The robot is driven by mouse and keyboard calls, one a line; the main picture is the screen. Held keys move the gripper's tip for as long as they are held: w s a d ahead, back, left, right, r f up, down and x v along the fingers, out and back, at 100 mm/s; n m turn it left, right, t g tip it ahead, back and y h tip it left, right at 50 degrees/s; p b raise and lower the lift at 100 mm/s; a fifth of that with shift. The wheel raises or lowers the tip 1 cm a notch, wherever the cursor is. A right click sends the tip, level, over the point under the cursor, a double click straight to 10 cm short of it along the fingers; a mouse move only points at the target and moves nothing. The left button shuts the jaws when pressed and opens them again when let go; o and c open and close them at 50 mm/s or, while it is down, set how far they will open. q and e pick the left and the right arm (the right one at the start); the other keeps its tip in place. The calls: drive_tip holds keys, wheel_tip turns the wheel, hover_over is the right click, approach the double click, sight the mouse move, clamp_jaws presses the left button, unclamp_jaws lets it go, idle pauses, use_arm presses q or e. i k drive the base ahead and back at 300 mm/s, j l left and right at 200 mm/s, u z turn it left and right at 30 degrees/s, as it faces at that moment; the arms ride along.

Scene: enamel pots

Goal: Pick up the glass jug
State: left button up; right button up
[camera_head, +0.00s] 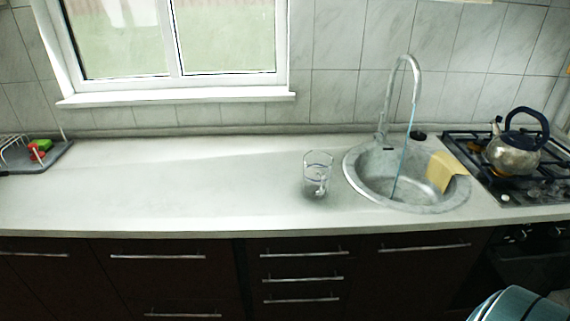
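The glass jug (317,173) is clear and stands upright on the pale worktop, just left of the round sink. It is see-through, with a darker shade near its base. Neither of my grippers shows in the head view, and nothing touches the jug.
A grey round sink (365,190) has a tall curved tap (388,95), a thin blue stream or strip below it, and a yellow cloth (440,171) on its rim. A kettle (514,156) stands on the stove at right. A dish rack (14,150) is far left. The worktop (170,185) between is clear.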

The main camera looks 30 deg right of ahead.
sight(318, 165)
drive_tip(key=i+z, duration=0.1)
drive_tip(key=z, duration=0.9)
drive_tip(key=i+j+z, duration=0.2)
drive_tip(key=j+z, duration=0.15)
drive_tip(key=i+j+z, duration=0.15)
drive_tip(key=j+z, duration=0.6)
drive_tip(key=i+j, duration=0.1)
drive_tip(key=j, duration=0.4)
drive_tip(key=i+j+z, duration=0.15)
drive_tip(key=j, duration=0.9)
drive_tip(key=z, duration=0.05)
